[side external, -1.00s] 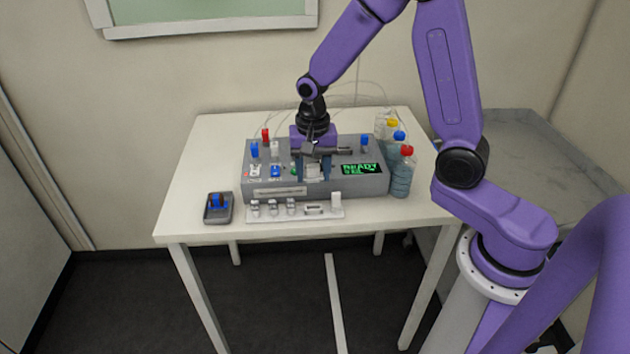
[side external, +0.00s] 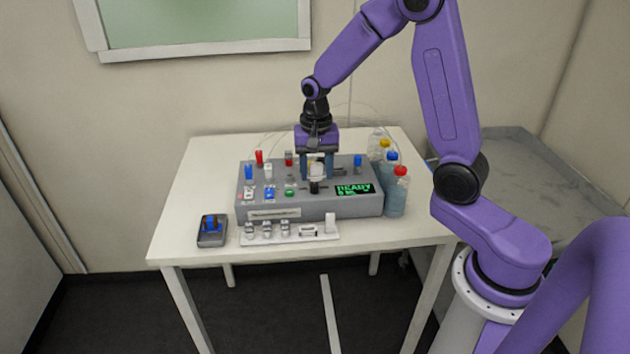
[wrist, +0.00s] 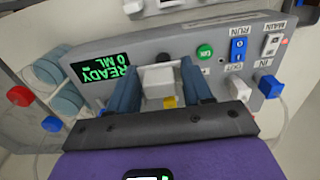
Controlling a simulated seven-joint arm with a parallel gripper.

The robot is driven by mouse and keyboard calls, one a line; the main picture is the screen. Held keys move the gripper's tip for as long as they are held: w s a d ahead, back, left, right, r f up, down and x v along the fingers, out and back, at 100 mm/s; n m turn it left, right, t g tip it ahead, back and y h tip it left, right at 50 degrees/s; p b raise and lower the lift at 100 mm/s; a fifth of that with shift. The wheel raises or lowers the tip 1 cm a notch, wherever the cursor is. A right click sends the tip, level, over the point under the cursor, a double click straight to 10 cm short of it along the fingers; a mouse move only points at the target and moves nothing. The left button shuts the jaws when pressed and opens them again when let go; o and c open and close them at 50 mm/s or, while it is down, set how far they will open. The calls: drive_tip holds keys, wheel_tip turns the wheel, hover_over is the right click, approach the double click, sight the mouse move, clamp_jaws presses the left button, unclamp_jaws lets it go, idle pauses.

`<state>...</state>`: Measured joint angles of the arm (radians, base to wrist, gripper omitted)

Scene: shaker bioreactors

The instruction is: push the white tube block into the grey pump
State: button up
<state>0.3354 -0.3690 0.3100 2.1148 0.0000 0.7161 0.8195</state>
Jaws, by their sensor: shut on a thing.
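My gripper (side external: 316,176) points down over the top of the grey console, toward its right half. It also shows in the wrist view (wrist: 163,85), with its two blue-grey fingers on either side of a white block (wrist: 158,78). The fingers are shut on this white tube block, and its pale side (side external: 317,168) shows between them in the side view. A small yellow piece (wrist: 169,101) sits beside the block. The grey pump is hard to tell apart from the grey console body (side external: 320,207); whether the block is seated in it cannot be told.
Red, white and blue plugs stand on the console's left side. A green READY screen (side external: 354,189) is right of the gripper. Capped bottles (side external: 396,190) stand at the right end. A white rack (side external: 290,231) and a dark tray (side external: 212,232) with a blue part lie in front.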

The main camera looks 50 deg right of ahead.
approach(339, 174)
drive_tip(key=shift+w+d+f, duration=0.3)
drive_tip(key=shift+w+f, duration=0.1)
drive_tip(key=shift+w, duration=0.05)
drive_tip(key=shift+f, duration=2.05)
drive_tip(key=shift+f, duration=1.1)
drive_tip(key=o, duration=1.1)
drive_tip(key=shift+o, duration=0.2)
drive_tip(key=shift+s+d, duration=0.1)
drive_tip(key=shift+d, duration=0.05)
drive_tip(key=shift+r, duration=0.1)
wheel_tip(339, 174, up, 17)
drive_tip(key=shift+a+r, duration=0.15)
drive_tip(key=shift+a, duration=0.15)
